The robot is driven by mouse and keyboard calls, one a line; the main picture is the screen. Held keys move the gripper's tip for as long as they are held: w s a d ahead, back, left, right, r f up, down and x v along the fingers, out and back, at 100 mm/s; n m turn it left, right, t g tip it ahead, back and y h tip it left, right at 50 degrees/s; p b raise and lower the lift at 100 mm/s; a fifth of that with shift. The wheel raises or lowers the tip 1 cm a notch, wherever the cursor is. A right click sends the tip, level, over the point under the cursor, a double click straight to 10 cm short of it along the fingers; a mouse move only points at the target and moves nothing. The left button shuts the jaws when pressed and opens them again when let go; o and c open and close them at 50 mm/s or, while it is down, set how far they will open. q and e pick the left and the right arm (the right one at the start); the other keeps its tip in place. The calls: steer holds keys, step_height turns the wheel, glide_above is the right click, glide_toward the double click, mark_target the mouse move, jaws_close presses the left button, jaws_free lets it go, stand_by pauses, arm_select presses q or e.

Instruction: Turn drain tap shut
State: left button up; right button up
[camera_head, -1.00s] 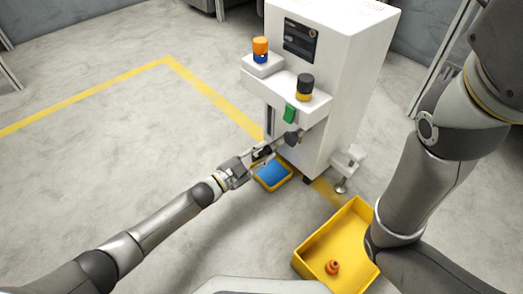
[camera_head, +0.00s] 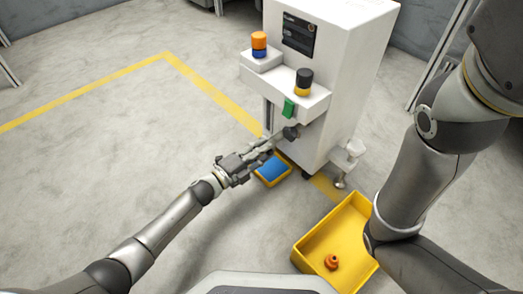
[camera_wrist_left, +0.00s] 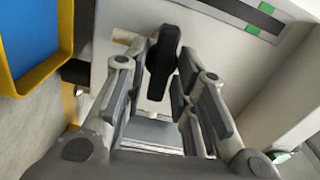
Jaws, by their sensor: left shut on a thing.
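The drain tap's dark handle (camera_wrist_left: 162,62) stands between the two finger pads in the left wrist view, low on the white machine (camera_head: 335,85). My left gripper (camera_wrist_left: 163,75) is shut on this handle. In the head view my left gripper (camera_head: 272,146) reaches the lower front of the machine, above a small yellow tray with a blue inside. Its fingers cover much of the tap there. My right arm comes down at the right of the head view; its gripper is out of the picture.
The small tray (camera_head: 271,170) lies under the gripper. A larger yellow bin (camera_head: 306,240) holds an orange part (camera_head: 332,262). An orange-and-blue piece (camera_head: 259,44) and a black-and-yellow piece (camera_head: 303,82) stand on the machine's ledges. The floor at left is clear.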

arm_select(q)
steer(key=shift+f+m, duration=0.15)
steer(key=shift+m, duration=0.35)
steer(key=o, duration=0.8)
steer(key=shift+c, duration=0.2)
steer(key=shift+s, duration=0.1)
steer(key=v, duration=1.2)
